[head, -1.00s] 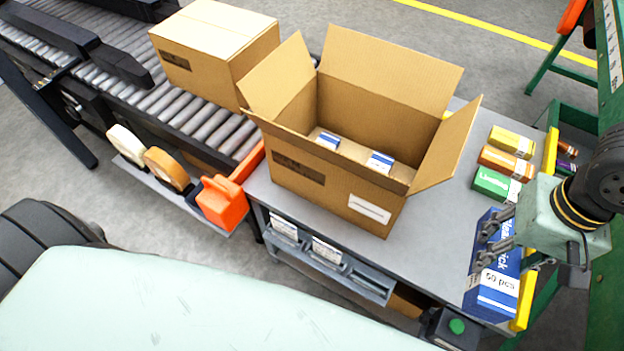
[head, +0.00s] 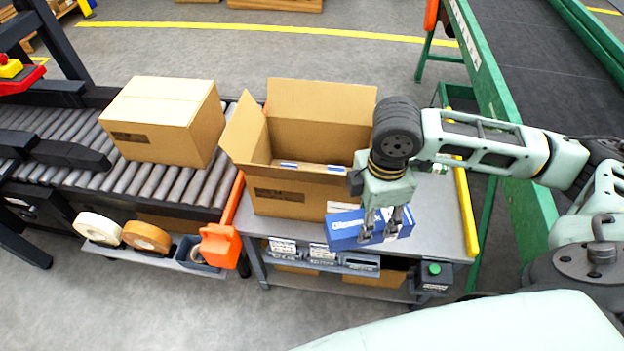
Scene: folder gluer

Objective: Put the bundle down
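The bundle is a blue printed pack (head: 343,228) with white lettering, in front of the open carton near the front edge of the grey table (head: 440,235). My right gripper (head: 380,232) points down over the bundle with its fingers against it, shut on it. Whether the bundle's underside touches the table I cannot tell. The open brown carton (head: 290,192) stands on the table with flaps up. White-and-blue packs (head: 288,165) show inside it. My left gripper is not in view.
A closed carton (head: 165,115) sits on the roller conveyor (head: 85,165) at the left. Tape rolls (head: 146,237) and an orange tape dispenser (head: 219,245) are on a low shelf. A green button box (head: 434,275) is at the table's front right. Bare table lies right of the bundle.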

